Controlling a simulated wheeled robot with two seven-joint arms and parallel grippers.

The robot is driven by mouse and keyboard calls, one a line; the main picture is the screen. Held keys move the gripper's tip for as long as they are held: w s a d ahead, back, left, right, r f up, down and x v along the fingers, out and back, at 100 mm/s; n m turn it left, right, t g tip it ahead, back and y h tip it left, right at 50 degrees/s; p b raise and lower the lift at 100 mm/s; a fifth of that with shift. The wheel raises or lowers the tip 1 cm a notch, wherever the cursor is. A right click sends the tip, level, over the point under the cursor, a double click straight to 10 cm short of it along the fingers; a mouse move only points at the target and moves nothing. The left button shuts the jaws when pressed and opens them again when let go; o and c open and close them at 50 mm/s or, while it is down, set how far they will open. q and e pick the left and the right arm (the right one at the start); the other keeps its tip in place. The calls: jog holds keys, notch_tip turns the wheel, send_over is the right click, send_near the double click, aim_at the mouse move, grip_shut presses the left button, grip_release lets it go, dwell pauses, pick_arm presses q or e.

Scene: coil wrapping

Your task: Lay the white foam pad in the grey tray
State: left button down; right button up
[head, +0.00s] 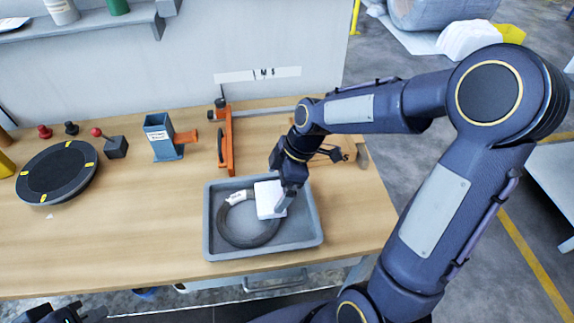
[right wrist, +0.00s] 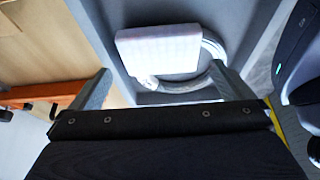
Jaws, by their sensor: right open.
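The white foam pad (head: 267,199) lies in the grey tray (head: 213,243), over the upper right part of a dark grey coil (head: 240,238). The right wrist view shows the pad (right wrist: 158,47) flat, with the coil (right wrist: 215,78) curving out beside and below it. My right gripper (head: 281,200) is over the tray at the pad's right side. In the right wrist view its two fingers (right wrist: 162,88) are wide apart with nothing between them, and the pad is beyond the tips. My left gripper (head: 65,314) is partly in view at the bottom left edge; its fingers are not clear.
Behind the tray stand an orange clamp-like tool (head: 227,150) and a blue-grey holder (head: 162,138). A black turntable (head: 57,172) with yellow marks is at the left. The wooden bench (head: 140,235) is clear left of the tray.

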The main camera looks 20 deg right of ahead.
jog(key=s+d+r+m+t, duration=0.1)
jog(key=s+d+r+m, duration=0.15)
jog(key=s+r, duration=0.2)
jog(key=s+d+r+m+t, duration=0.1)
jog(key=s+r+m, duration=0.3)
jog(key=r, duration=0.2)
jog(key=s+a+f+m+t, duration=0.1)
jog(key=s+f+m+t, duration=0.1)
jog(key=s+m, duration=0.7)
jog(key=shift+f+m+h, duration=0.15)
jog(key=shift+m+h, duration=0.15)
jog(key=shift+m, duration=0.25)
